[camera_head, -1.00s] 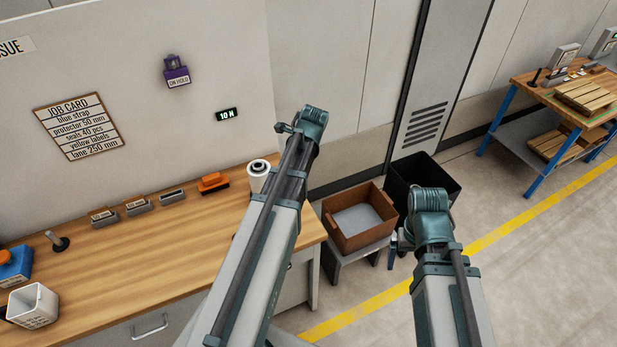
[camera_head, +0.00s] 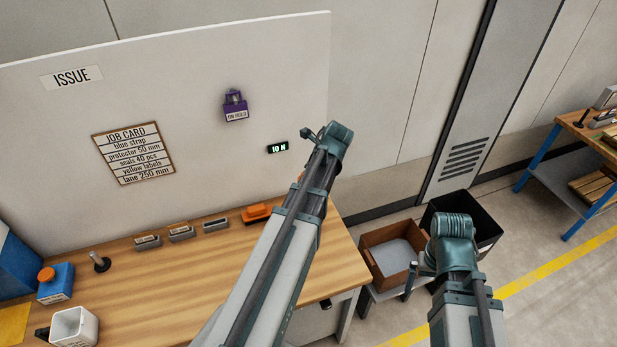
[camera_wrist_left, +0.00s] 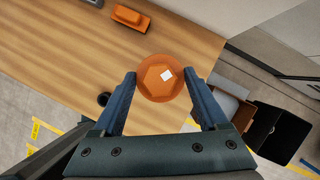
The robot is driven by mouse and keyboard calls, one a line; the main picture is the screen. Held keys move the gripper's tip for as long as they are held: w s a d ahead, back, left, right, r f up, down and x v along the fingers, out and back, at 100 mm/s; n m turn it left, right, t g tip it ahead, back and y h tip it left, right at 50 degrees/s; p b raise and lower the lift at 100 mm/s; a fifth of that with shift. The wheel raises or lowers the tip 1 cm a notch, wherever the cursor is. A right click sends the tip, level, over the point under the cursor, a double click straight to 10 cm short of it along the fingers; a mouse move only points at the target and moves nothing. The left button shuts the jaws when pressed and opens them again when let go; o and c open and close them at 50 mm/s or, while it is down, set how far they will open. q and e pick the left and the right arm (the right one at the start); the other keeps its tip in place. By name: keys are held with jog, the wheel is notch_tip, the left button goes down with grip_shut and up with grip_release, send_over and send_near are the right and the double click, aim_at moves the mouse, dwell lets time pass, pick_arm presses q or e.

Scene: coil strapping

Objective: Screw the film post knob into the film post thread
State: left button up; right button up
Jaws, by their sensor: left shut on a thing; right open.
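An orange round knob (camera_wrist_left: 161,77) with a hexagonal top and a small white square mark sits between the two blue fingers of my left gripper (camera_wrist_left: 162,86). The gripper is shut on it, above the right end of the bench. In the head view my left arm covers that gripper; only a sliver of orange (camera_head: 300,176) shows at the arm's edge. The film post and its thread are not visible; the knob and my arm hide what lies beneath. My right gripper (camera_head: 409,281) is open and empty, partly hidden, in front of the brown bin.
The wooden bench (camera_head: 185,285) holds an orange tool (camera_head: 256,213), several small grey holders (camera_head: 181,233), a black peg (camera_head: 101,262), a blue box (camera_head: 55,285) and a white cup (camera_head: 74,328). A brown bin (camera_head: 378,240) and black bin (camera_head: 487,226) stand to the right.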

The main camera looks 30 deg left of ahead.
pick_arm(q)
jog(key=shift+f+b, duration=2.95)
jog(key=shift+f+b, duration=0.25)
jog(key=shift+b, duration=0.05)
jog(key=shift+f+b, duration=1.45)
jog(key=o, duration=1.4)
jog(key=shift+r, duration=0.15)
jog(key=p+v, duration=1.2)
jog(key=v, duration=0.1)
jog(key=shift+d+r+p, duration=0.2)
jog(key=shift+r+p, duration=0.05)
jog(key=shift+p, duration=0.05)
